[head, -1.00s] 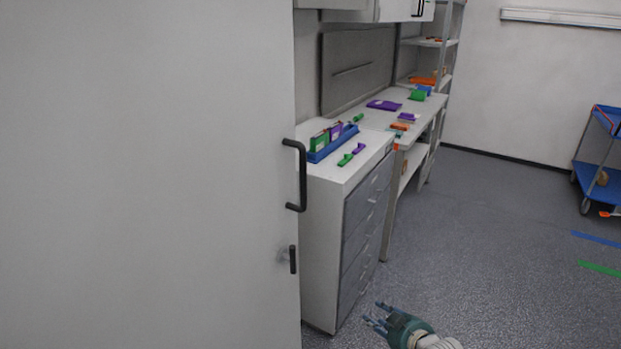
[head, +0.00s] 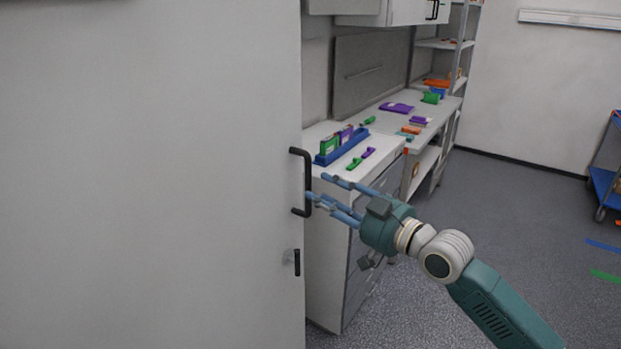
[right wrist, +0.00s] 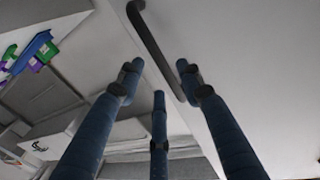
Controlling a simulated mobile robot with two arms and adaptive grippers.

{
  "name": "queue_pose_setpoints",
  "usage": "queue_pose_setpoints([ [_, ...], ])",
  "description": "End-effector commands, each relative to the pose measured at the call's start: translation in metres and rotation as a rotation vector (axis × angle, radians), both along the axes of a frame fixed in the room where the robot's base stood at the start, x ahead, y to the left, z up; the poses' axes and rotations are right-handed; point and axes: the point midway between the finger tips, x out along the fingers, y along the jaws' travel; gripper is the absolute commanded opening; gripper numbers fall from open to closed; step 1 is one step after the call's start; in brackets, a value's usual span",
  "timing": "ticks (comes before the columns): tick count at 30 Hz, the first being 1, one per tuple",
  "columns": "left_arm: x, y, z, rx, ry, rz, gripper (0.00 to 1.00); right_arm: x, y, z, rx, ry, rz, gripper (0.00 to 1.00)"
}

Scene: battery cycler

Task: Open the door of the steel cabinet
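The steel cabinet's pale grey door (head: 150,180) fills the left of the head view and looks shut. It also shows in the right wrist view (right wrist: 255,60). A black bar handle (head: 308,165) stands upright near the door's right edge; the right wrist view shows it too (right wrist: 153,45). My right gripper (head: 322,193) is open, with its blue fingers pointing at the handle's lower half. In the right wrist view its fingers (right wrist: 158,85) are spread, with the handle's end between two of them. Whether a finger touches it I cannot tell. My left gripper is not in view.
A small black latch (head: 297,262) sits below the handle. A drawer unit (head: 335,265) stands close to the right of the door, with a blue tray (head: 342,150) and small parts on top. A workbench (head: 432,110) lies beyond.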

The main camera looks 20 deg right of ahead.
Motion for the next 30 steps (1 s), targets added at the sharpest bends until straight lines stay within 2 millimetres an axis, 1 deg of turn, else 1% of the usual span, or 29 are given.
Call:
queue_pose_setpoints([
  [1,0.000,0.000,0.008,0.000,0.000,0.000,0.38,0.010,0.004,0.005,0.007,0.000,-0.001,0.36],
  [3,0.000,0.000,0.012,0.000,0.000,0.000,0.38,0.021,0.010,0.005,0.005,0.000,-0.001,0.36],
  [6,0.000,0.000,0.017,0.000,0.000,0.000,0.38,0.033,0.016,0.003,0.004,0.000,-0.001,0.36],
  [9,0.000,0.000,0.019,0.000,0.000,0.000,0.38,0.042,0.020,0.002,0.001,0.000,-0.002,0.36],
  [13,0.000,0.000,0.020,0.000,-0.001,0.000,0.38,0.046,0.023,0.000,0.001,0.000,0.000,0.36],
  [20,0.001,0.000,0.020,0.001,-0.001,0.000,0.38,0.047,0.023,-0.001,0.000,0.001,-0.001,0.36],
  [21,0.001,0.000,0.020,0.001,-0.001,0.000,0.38,0.047,0.023,-0.001,0.000,0.001,-0.001,0.32],
  [26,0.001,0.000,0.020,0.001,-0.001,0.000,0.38,0.047,0.023,-0.001,0.000,0.001,-0.001,0.01],
  [30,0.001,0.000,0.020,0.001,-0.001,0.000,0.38,0.047,0.023,-0.001,0.000,0.001,-0.001,0.00],
])
